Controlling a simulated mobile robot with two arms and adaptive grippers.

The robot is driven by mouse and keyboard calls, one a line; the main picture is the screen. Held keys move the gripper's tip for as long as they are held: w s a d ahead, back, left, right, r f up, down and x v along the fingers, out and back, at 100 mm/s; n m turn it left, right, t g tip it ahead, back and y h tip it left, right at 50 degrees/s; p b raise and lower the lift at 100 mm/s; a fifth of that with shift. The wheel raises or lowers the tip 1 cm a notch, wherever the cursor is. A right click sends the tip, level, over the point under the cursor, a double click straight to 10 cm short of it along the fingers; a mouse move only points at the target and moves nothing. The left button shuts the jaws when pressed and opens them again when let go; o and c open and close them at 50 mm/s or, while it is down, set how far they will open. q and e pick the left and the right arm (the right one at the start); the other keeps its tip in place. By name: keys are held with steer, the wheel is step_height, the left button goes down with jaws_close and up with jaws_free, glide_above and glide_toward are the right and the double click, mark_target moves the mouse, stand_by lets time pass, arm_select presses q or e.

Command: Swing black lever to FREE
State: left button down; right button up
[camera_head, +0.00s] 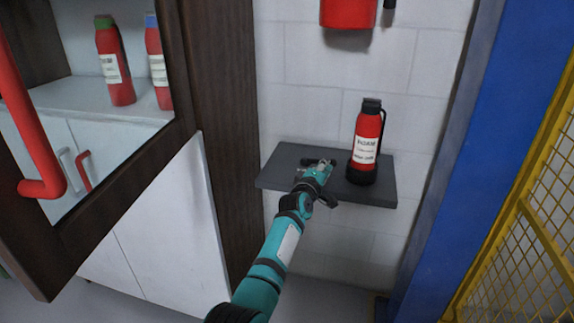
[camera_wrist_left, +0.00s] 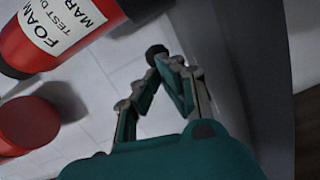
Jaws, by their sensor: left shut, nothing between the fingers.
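My left gripper (camera_head: 322,167) is over the dark grey shelf (camera_head: 284,178), left of a standing red fire extinguisher (camera_head: 367,143). Its fingers are shut with nothing between them. In the left wrist view the fingertips (camera_wrist_left: 163,66) converge close to a small black round knob (camera_wrist_left: 156,50). I cannot tell whether they touch it, or whether the knob belongs to the black lever. No lever with a FREE mark can be made out in either view. My right gripper is out of view.
The labelled extinguisher (camera_wrist_left: 58,28) and a second red cylinder (camera_wrist_left: 27,124) show in the left wrist view. An open dark-framed cabinet door (camera_head: 118,200) with a red handle (camera_head: 40,150) stands left. A blue post (camera_head: 450,150) and yellow mesh (camera_head: 530,220) stand right.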

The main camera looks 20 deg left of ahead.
arm_select(q)
steer(key=shift+s, duration=0.15)
stand_by(0.4)
